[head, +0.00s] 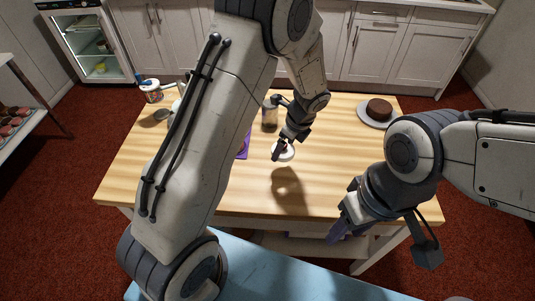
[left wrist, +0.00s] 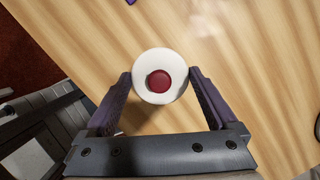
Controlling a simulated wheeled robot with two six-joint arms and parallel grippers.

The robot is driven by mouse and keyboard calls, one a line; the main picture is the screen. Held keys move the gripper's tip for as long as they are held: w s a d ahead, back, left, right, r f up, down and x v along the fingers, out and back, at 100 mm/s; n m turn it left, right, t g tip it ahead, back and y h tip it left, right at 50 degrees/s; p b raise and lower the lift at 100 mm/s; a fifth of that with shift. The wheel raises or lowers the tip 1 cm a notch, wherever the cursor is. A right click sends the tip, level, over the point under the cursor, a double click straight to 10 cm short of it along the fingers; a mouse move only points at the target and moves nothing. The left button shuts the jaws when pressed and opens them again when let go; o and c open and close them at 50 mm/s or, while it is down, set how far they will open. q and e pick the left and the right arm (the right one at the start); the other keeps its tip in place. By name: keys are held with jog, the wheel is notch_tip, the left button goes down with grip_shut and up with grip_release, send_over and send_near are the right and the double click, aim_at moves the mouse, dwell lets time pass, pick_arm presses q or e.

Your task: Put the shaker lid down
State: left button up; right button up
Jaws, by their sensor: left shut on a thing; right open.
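The shaker lid is a white disc (head: 287,154) with a dark red centre, over the middle of the wooden table. In the left wrist view the lid (left wrist: 143,88) sits between the fingertips. My left gripper (head: 280,148) is shut on its rim; the left wrist view shows both fingers of this gripper (left wrist: 160,85) at its sides. A dark shadow lies on the table in front; I cannot tell the exact height of the lid. A jar with brownish contents (head: 269,116), maybe the shaker, stands just behind the left gripper. My right gripper (head: 343,222) is open and empty at the table's front edge.
The wooden table (head: 335,165) is clear around and right of the lid. A chocolate cake (head: 379,109) on a plate stands at the back right. A purple item (head: 243,149) is partly hidden by my left arm. A container (head: 151,92) stands at the back left.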

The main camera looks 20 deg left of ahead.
pick_arm(q)
send_over(265, 159)
jog(key=f, duration=0.2)
jog(key=d+f, duration=0.1)
jog(key=f, duration=0.1)
jog(key=shift+s+p, duration=0.1)
jog(key=shift+p, duration=0.2)
jog(key=shift+f, duration=1.85)
jog(key=shift+f, duration=0.2)
jog(key=o, duration=1)
jog(key=shift+c, duration=0.2)
jog(key=shift+r, duration=0.15)
